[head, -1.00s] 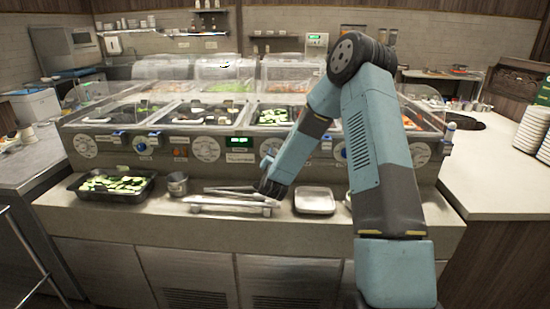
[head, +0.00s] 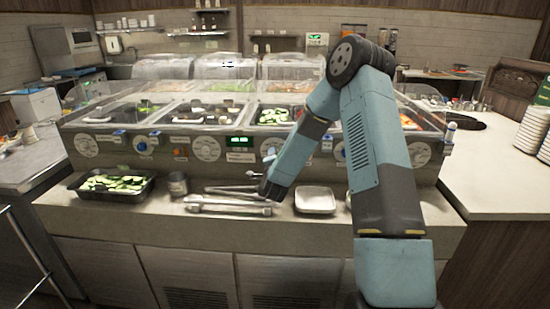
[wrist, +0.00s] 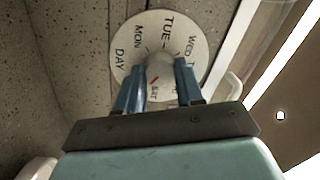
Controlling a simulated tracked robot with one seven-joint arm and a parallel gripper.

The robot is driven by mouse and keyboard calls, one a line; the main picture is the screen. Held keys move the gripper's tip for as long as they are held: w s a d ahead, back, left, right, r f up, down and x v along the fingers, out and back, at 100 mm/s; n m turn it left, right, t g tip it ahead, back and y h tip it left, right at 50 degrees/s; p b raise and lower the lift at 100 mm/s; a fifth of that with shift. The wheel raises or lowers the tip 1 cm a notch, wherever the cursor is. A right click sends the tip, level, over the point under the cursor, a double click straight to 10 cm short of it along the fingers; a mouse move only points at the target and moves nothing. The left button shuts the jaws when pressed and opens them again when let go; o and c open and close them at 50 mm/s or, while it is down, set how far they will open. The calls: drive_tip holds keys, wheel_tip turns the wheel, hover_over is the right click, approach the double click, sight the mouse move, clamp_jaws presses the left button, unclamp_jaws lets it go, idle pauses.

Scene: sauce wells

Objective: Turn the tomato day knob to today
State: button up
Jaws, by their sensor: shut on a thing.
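In the wrist view, a round white day dial (wrist: 128,38) on the speckled panel bears the words DAY, MON, TUE and WED in black, with other letters partly covered. A pale rounded knob (wrist: 160,66) stands at its middle. A short red mark shows below the knob, near smaller lettering. My gripper (wrist: 159,80) has its two blue fingers shut on the knob, one on each side. The fingers hide the lower part of the dial. In the head view, my arm reaches the counter front, and my fingertips and the held knob cannot be made out.
The counter front (head: 110,160) carries several white dials and a green-lit display (head: 240,141). Clear lids cover the wells.

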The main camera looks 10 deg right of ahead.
drive_tip(key=shift+s+d+f+m, duration=0.15)
drive_tip(key=shift+f+m, duration=0.1)
drive_tip(key=shift+m, duration=0.75)
drive_tip(key=o, duration=1)
drive_tip(key=shift+r, duration=0.1)
drive_tip(key=shift+o, duration=0.2)
drive_tip(key=v, duration=1.3)
drive_tip(key=shift+s+a, duration=0.2)
drive_tip(key=shift+s, duration=0.1)
